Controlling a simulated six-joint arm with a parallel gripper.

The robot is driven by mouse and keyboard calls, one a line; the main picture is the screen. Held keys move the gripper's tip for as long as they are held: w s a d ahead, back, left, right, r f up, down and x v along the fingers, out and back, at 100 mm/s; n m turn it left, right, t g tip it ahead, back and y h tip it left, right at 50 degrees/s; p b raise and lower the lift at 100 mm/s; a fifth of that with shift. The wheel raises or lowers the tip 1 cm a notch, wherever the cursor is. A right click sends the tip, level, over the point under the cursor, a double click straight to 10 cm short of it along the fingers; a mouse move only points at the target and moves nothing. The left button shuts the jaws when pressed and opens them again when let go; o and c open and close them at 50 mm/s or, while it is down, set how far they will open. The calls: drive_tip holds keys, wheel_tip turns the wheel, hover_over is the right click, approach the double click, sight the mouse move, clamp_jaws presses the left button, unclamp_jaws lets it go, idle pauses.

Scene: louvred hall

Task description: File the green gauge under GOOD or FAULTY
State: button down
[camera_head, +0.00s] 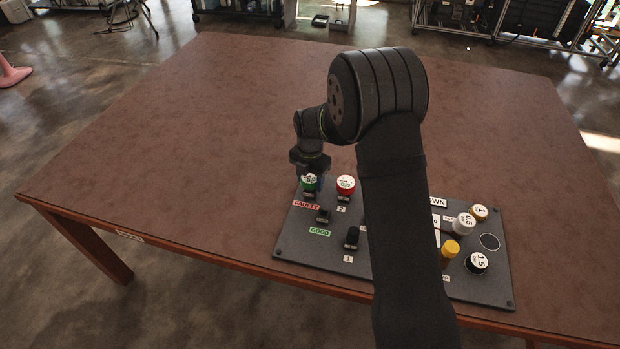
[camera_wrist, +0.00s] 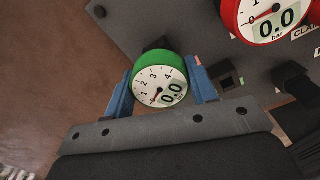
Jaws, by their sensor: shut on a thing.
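The green gauge (camera_head: 309,182) has a white dial and is at the panel's far left corner, just behind the red FAULTY label (camera_head: 306,205). In the wrist view the green gauge (camera_wrist: 158,80) shows 0.0 on its display, with a red needle at the low end. My gripper (camera_wrist: 160,92) is shut on it, one blue finger on each side. In the head view my gripper (camera_head: 309,172) comes down over it. Whether the gauge sits fully on its black holder I cannot tell. The black holder (camera_head: 323,215) by the green GOOD label (camera_head: 320,231) is empty.
A red gauge (camera_head: 346,185) stands just right of the green one, also reading 0.0. An empty black holder (camera_head: 351,238) stands nearer the front. The brown table (camera_head: 180,130) is clear elsewhere.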

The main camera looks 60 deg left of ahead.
sight(310, 177)
drive_tip(key=c, duration=0.5)
unclamp_jaws()
drive_tip(key=shift+r, duration=2.5)
